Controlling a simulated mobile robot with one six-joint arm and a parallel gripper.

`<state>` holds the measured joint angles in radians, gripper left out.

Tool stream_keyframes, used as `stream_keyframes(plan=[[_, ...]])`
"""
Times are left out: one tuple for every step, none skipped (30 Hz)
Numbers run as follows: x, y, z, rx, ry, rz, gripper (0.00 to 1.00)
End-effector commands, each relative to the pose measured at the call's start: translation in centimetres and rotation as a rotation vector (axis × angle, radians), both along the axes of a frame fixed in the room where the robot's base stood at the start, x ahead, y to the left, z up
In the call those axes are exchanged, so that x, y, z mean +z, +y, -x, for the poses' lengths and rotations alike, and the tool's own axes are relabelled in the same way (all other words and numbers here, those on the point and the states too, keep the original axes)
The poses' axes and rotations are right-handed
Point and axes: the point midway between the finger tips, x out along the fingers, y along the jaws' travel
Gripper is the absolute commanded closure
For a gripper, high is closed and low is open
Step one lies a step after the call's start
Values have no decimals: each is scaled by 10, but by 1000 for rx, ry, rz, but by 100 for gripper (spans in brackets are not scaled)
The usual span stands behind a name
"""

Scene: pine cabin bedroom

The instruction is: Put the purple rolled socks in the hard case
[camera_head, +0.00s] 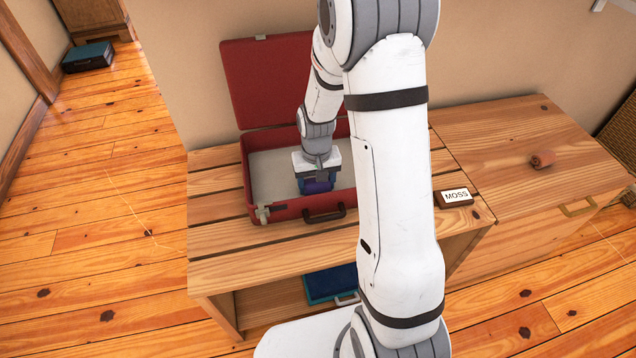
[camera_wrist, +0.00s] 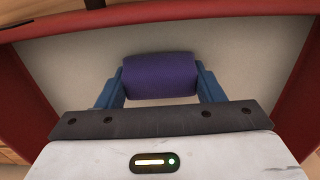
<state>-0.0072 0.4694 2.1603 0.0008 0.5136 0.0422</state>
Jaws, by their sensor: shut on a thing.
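The hard case (camera_head: 281,210) is red with a pale lining and stands open on the wooden bench, its lid (camera_head: 265,85) leaning up at the back. The purple rolled socks (camera_head: 316,187) are between the fingers of my gripper (camera_head: 318,183), inside the case's outline. In the wrist view the purple rolled socks (camera_wrist: 160,76) sit between two blue fingers of my gripper (camera_wrist: 161,80), with the pale lining behind and the red case walls (camera_wrist: 300,100) on both sides. I cannot tell whether the socks touch the case floor. My arm hides the case's right part.
An orange-brown roll (camera_head: 542,159) lies on the wooden chest (camera_head: 500,150) at right. A blue case (camera_head: 331,283) is on the shelf below. Another dark teal case (camera_head: 88,57) lies on the floor far left.

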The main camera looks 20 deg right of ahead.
Motion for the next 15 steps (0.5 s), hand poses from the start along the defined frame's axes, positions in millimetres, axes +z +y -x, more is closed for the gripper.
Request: stream_keyframes(plan=[[1, 0, 0, 0, -1, 0, 61], [1, 0, 0, 0, -2, 0, 61], [2, 0, 0, 0, -2, 0, 61], [2, 0, 0, 0, -2, 0, 61], [1, 0, 0, 1, -2, 0, 61], [0, 0, 0, 1, -1, 0, 61], [-1, 0, 0, 1, -1, 0, 61], [-2, 0, 0, 1, -1, 0, 61], [-2, 0, 0, 1, -2, 0, 37], [-1, 0, 0, 1, -2, 0, 35], [-1, 0, 0, 1, -2, 0, 32], [-1, 0, 0, 1, -2, 0, 29], [-1, 0, 0, 1, -2, 0, 26], [-1, 0, 0, 1, -2, 0, 24], [-1, 1, 0, 1, -2, 0, 21]])
